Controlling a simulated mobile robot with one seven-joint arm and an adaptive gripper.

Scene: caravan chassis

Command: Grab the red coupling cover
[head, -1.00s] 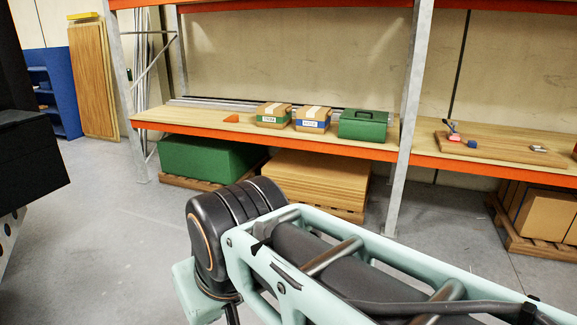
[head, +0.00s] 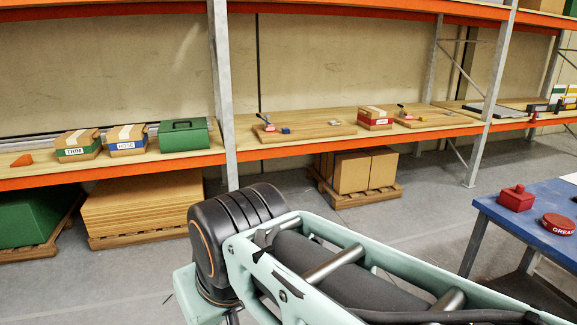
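A small red block-like piece with a raised knob on top (head: 516,199) sits on the blue table at the right; it looks like the red coupling cover, but I cannot be certain at this size. Beside it, to the right and nearer, is a round red tin marked GREASE (head: 558,225). The two are apart. My arm crosses the lower middle of the head view, to the left of the table. My gripper is out of view, so its fingers and anything in them are hidden.
The blue table (head: 540,204) is cut by the right edge. An orange-edged shelf (head: 330,138) runs along the wall with boxes labelled TRIM (head: 78,146) and HOSE (head: 126,143), a green case (head: 183,134) and boards. Grey floor (head: 420,205) lies open between shelf and table.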

